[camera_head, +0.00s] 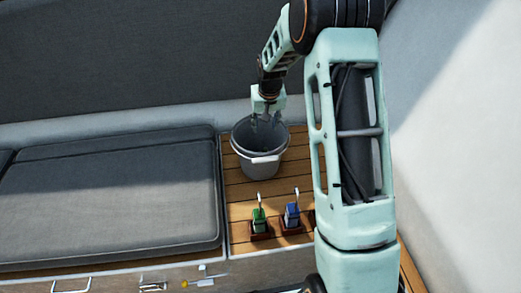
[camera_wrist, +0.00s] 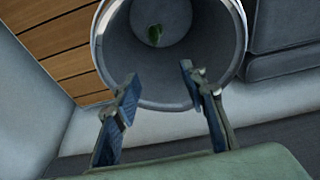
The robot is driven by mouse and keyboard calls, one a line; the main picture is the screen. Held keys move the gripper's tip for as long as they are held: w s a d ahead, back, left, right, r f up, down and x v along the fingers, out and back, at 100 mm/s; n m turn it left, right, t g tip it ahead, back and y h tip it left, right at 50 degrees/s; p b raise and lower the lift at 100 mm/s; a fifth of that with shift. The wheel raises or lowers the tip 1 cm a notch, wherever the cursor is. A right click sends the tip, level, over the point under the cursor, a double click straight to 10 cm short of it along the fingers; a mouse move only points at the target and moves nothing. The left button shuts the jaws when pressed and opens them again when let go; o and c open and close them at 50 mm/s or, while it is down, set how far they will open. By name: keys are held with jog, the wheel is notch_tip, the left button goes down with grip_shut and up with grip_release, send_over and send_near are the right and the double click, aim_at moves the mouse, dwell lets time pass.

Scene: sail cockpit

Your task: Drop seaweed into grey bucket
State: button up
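The grey bucket (camera_head: 260,158) stands upright on the slatted wooden deck, right of the grey cushion. My gripper (camera_head: 267,120) is above the bucket's mouth, at its far side. In the wrist view the fingers of my gripper (camera_wrist: 158,88) are spread apart with nothing between them. The wrist view looks down into the bucket (camera_wrist: 180,78). A small green piece that looks like the seaweed (camera_wrist: 154,35) lies at the bottom of the bucket, apart from the fingers. In the head view the bucket's inside is mostly hidden.
A green-handled item (camera_head: 259,220) and a blue-handled item (camera_head: 292,215) stand in wooden holders in front of the bucket. A grey seat cushion (camera_head: 110,195) lies to the left. A pale wall (camera_head: 455,120) rises at the right. Wooden deck (camera_head: 238,190) shows around the bucket.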

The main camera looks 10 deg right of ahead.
jog(key=shift+r, duration=0.15)
jog(key=v, duration=1.1)
jog(key=shift+r, duration=0.35)
jog(key=shift+s, duration=0.1)
